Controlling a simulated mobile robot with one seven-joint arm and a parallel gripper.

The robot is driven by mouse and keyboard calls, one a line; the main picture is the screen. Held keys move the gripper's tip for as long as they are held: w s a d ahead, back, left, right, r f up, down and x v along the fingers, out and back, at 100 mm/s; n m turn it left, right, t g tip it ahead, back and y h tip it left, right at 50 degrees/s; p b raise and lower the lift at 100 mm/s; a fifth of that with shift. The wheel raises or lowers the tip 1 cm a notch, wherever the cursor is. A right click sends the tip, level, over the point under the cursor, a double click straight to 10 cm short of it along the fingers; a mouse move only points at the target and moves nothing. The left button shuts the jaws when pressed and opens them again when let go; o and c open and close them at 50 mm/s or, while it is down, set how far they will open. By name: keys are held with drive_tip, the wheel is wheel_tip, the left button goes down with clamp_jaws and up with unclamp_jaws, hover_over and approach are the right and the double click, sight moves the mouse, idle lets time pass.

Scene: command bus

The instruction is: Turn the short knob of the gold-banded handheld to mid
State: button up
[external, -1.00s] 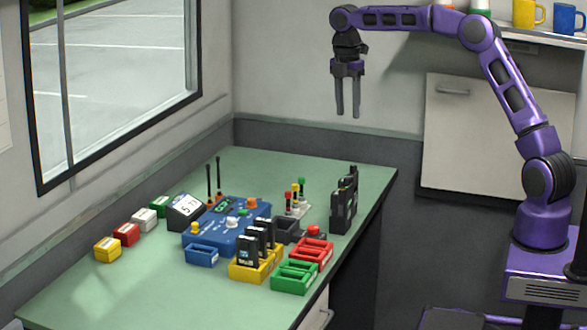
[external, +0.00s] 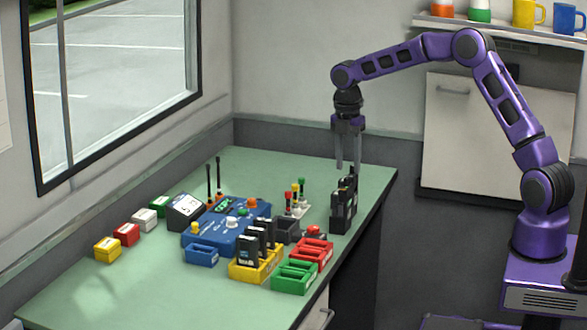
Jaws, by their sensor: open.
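Black handhelds (external: 342,212) stand upright close together near the right edge of the green table. Their short knobs and any gold band are too small to tell here, so I cannot say which one is gold-banded. My gripper (external: 348,164) points straight down just above the tops of the handhelds. Its two fingers are apart with nothing seen between them. The fingertips overlap the handheld tops in this view, and I cannot tell whether they touch.
A blue console (external: 217,240) stands mid-table. In front are a yellow holder (external: 240,272) with black units, a green tray (external: 293,283) and a red tray (external: 318,249). Small coloured-top posts (external: 296,200) stand left of the handhelds. The table's front left is clear.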

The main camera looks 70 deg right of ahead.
drive_tip(key=shift+f, duration=1.45)
drive_tip(key=shift+c, duration=0.3)
clamp_jaws()
